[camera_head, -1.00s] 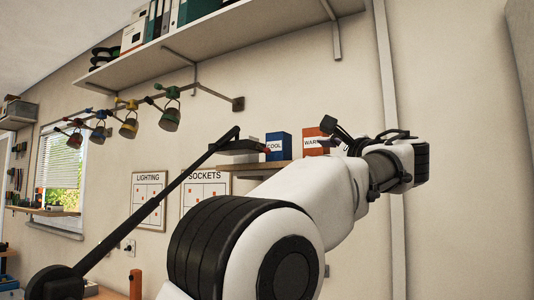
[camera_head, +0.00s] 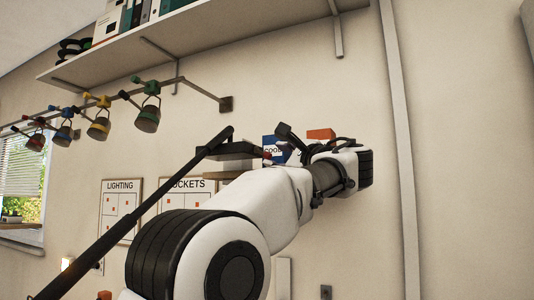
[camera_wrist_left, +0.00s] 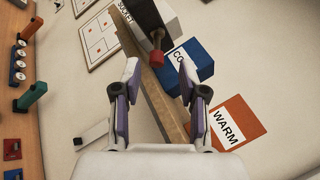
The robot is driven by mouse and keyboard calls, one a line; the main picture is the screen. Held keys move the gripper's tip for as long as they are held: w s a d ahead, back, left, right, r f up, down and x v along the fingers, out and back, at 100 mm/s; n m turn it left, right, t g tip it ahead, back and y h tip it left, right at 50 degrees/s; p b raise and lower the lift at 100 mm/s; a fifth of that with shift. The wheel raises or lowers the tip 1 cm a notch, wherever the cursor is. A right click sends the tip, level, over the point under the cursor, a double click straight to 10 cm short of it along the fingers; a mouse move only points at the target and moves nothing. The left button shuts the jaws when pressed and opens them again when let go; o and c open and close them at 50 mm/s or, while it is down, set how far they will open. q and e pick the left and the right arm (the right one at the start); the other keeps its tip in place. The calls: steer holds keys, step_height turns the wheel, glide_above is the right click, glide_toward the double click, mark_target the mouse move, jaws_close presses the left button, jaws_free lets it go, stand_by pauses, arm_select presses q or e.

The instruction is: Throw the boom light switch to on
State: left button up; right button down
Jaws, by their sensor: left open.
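The boom light is a long black arm (camera_head: 130,215) rising from lower left to a dark, flat lamp head (camera_head: 232,152) in front of the wall. In the left wrist view the head (camera_wrist_left: 150,18) is dark and pale, with a short stem ending in a red tip (camera_wrist_left: 156,57), perhaps its switch. Whether it is on or off I cannot tell. My left gripper (camera_wrist_left: 165,84) is open and empty. The red tip shows beyond the gap between its fingers, apart from them. In the head view my wrist hides much of the area right of the lamp head. My right gripper is not in view.
A blue COOL box (camera_wrist_left: 188,72) and an orange WARM box (camera_wrist_left: 232,122) are by a narrow wooden shelf (camera_wrist_left: 150,85) behind the fingers. LIGHTING (camera_head: 120,205) and SOCKETS boards hang on the wall. A lamp rail with coloured clamps and a high shelf (camera_head: 200,35) are above.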

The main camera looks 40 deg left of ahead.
mark_target(269, 154)
arm_select(q)
steer(key=x, duration=0.5)
steer(key=shift+s+f+p, duration=0.1)
steer(key=shift+f+p, duration=0.2)
steer(key=shift+p, duration=0.05)
steer(key=shift+d+r, duration=0.1)
steer(key=shift+d, duration=0.25)
steer(key=shift+c, duration=0.6)
jaws_close()
steer(key=shift+r+p, duration=0.25)
steer(key=shift+p, duration=0.4)
step_height(269, 154, up, 3)
steer(key=n+h+p, duration=0.1)
steer(key=h+p, duration=0.1)
steer(key=p, duration=0.3)
steer(key=n+h+p, duration=0.1)
steer(key=h+p, duration=0.2)
steer(key=p, duration=0.3)
steer(key=n+g+h+p, duration=0.1)
steer(key=n+h+p, duration=0.1)
steer(key=p, duration=0.4)
steer(key=shift+r+h, duration=0.2)
steer(key=shift+h, duration=0.3)
steer(key=shift+a+n+h+p, duration=0.1)
steer(key=shift+n+h+p, duration=0.2)
steer(key=shift+h+p, duration=0.55)
steer(key=shift+f+p, duration=0.15)
steer(key=shift+p, duration=0.35)
